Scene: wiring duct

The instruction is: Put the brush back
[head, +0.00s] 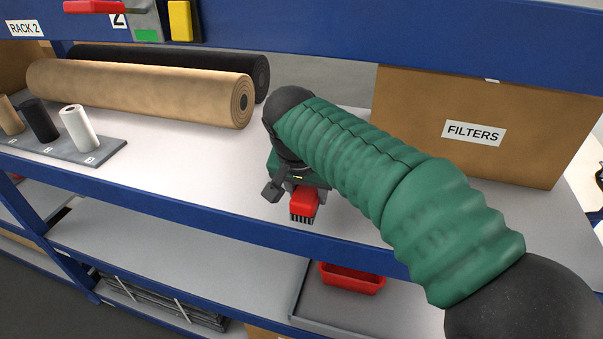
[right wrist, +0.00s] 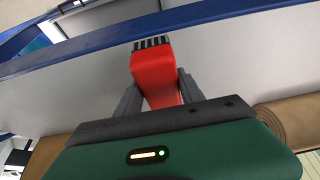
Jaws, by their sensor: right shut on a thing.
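The brush has a red handle and dark bristles. In the head view the brush (head: 304,202) hangs below my right gripper (head: 290,190), over the front part of the upper shelf, bristles toward the shelf's front edge. In the right wrist view the brush (right wrist: 153,72) sits between the two grey fingers of my right gripper (right wrist: 155,90), which are shut on it. Whether the brush touches the shelf, I cannot tell. My left gripper is not in view.
The upper shelf (head: 190,165) has free room left of my arm. Brown and black rolls (head: 140,90) lie at the back. A holder (head: 75,155) with small rolls stands left. A FILTERS box (head: 480,125) stands right. A red tray (head: 350,279) is on the lower shelf.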

